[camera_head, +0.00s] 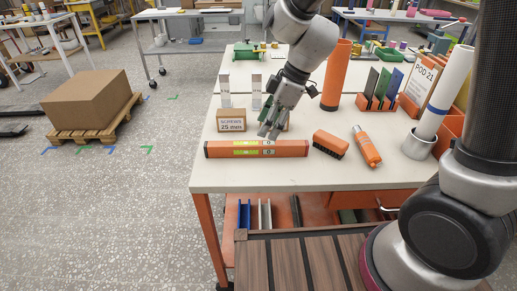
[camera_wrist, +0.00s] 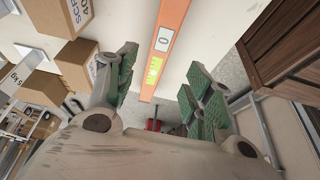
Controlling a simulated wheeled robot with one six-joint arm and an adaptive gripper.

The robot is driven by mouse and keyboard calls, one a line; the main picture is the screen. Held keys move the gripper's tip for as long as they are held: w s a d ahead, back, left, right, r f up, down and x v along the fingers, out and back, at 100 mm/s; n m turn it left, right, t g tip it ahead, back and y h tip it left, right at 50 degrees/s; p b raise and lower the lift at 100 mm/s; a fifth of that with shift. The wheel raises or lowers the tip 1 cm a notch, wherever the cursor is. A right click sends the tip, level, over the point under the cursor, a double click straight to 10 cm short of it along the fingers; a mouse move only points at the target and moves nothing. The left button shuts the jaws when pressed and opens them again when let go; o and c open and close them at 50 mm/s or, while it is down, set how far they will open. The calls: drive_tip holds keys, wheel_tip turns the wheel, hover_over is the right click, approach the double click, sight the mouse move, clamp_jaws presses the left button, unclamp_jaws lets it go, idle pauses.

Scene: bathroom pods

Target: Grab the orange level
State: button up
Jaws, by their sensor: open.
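The orange level (camera_head: 223,149) lies flat near the front edge of the white table, with yellow-green vial windows along it. My gripper (camera_head: 269,132) is just above and behind the level's middle to right part, pointing down. In the wrist view the level (camera_wrist: 171,16) runs lengthwise between my open gripper's fingers (camera_wrist: 157,92), with green pads on each side. The fingers are empty, and the level looks apart from both pads. My gripper hides a little of the level's back edge in the head view.
A small screws box (camera_head: 231,121) stands just behind the level. An orange cylinder (camera_head: 336,75) stands behind. The white tabletop (camera_head: 250,180) is clear in front.

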sight(257, 143)
drive_tip(key=x, duration=0.8)
drive_tip(key=shift+w+a+f, duration=0.15)
drive_tip(key=shift+a, duration=0.1)
clamp_jaws()
